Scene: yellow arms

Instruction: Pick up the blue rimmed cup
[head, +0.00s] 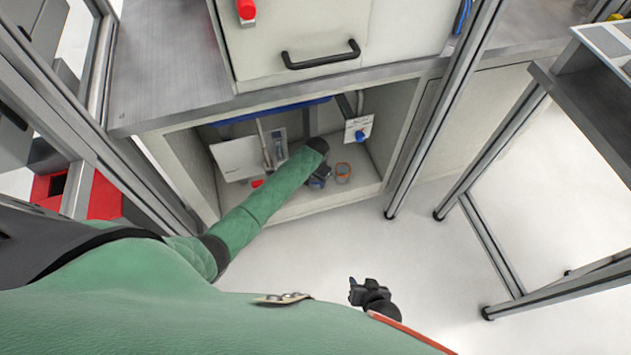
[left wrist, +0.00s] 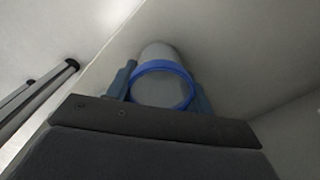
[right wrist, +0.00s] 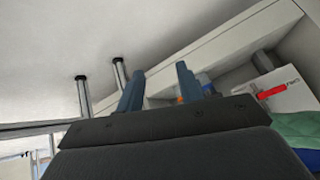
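The blue-rimmed cup (left wrist: 172,92) is pale grey with a bright blue band at its rim. In the left wrist view it sits between the two fingers of my left gripper (left wrist: 162,88). The fingers are spread wide on either side of the cup; no clear grip on it shows. In the head view my left gripper (head: 318,178) is low inside the cabinet and largely hides the cup. My right gripper (right wrist: 160,72) is open and empty. In the head view it (head: 362,286) hangs over the floor outside the cabinet.
An orange-rimmed cup (head: 343,172) stands just right of my left gripper. The open cabinet compartment (head: 290,212) has side walls close by and a drawer front (head: 300,50) above. A metal post (head: 440,110) stands at its right. White panels hang inside. The floor in front is clear.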

